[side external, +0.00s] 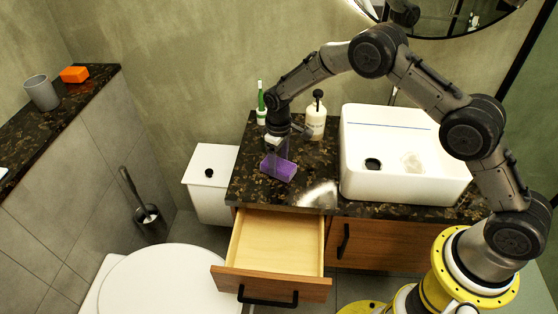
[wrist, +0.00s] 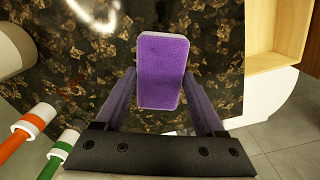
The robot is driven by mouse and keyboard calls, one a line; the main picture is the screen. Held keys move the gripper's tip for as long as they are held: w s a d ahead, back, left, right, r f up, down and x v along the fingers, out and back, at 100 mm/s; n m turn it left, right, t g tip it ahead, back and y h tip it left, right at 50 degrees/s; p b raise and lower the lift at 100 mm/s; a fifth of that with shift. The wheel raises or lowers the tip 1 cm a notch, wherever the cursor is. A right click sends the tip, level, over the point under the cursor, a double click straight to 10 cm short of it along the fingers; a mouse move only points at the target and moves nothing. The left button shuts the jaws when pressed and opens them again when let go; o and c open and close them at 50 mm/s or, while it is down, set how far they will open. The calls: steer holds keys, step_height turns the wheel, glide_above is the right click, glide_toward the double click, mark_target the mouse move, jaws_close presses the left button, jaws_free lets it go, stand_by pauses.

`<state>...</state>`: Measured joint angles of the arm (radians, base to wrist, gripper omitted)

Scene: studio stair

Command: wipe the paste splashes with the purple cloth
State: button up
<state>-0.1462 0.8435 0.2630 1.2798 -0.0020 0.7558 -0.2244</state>
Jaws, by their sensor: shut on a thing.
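The purple cloth (side external: 279,167) is a thick block-like pad at the left part of the dark speckled counter (side external: 245,185). My gripper (side external: 273,150) points down over it, with its fingers at the cloth. In the wrist view the cloth (wrist: 163,70) sits between the two fingers of my gripper (wrist: 161,85), which is shut on it. I cannot tell whether the cloth touches the counter. A whitish patch (side external: 320,195) near the counter's front edge may be paste or glare. Whitish streaks (wrist: 97,12) show at the wrist view's top, and faint reddish marks (wrist: 72,88) lie left of the cloth.
An open, empty drawer (side external: 275,246) juts out below the counter. A white basin (side external: 405,185) stands to the right, with a pale smear inside. A pump bottle (side external: 316,120) and a green-handled item in a white holder (side external: 262,112) stand behind my gripper.

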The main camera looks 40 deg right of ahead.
steer(key=shift+w+a, duration=0.9)
steer(key=shift+r, duration=4.05)
